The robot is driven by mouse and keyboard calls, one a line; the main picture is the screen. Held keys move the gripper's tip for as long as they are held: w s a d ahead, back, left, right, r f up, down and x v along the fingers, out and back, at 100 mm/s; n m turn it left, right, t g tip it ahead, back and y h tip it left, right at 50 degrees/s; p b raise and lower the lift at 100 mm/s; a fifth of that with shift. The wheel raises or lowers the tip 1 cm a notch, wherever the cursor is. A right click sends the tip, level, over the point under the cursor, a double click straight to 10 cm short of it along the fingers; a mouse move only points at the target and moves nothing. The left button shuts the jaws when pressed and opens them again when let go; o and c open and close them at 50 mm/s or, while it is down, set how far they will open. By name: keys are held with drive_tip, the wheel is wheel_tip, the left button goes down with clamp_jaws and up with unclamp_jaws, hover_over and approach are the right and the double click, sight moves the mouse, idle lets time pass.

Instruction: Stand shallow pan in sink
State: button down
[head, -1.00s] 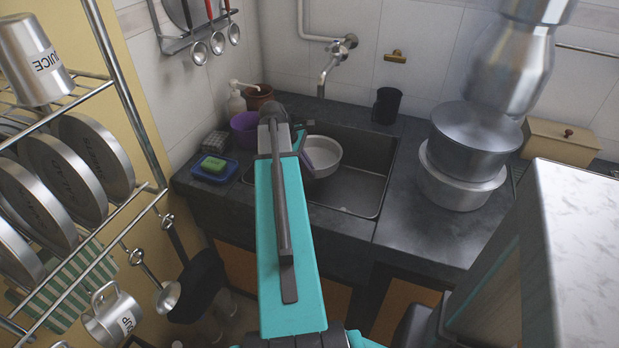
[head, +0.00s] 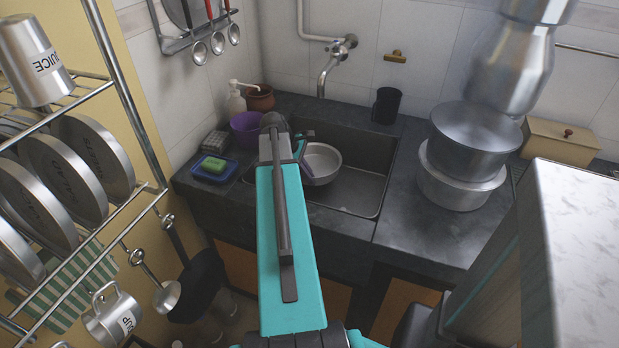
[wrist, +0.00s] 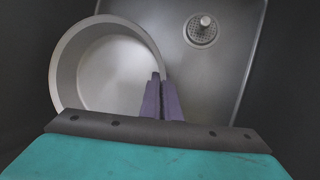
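The shallow pan (head: 326,161) is a round, light grey metal pan, upright with its open side up, inside the dark sink (head: 357,188). In the wrist view the pan (wrist: 108,70) lies left of the drain. My gripper (wrist: 161,98) has purple fingers close together at the pan's right rim, with the wall between them. In the head view my gripper (head: 305,165) shows only partly at the pan's left side, behind my arm. The pan's left part is hidden there. I cannot tell whether its bottom touches the sink floor.
A purple bowl (head: 245,130), a blue tray (head: 214,173) with a green sponge and a soap bottle (head: 236,101) stand left of the sink. The tap (head: 328,72) is above its back edge. A black cup (head: 387,105) and stacked pots (head: 464,165) stand to the right.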

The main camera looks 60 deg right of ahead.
drive_tip(key=shift+f, duration=0.6)
drive_tip(key=c, duration=2)
unclamp_jaws()
drive_tip(key=shift+r, duration=0.1)
drive_tip(key=shift+r, duration=0.4)
drive_tip(key=v, duration=1.2)
drive_tip(key=shift+a, duration=0.15)
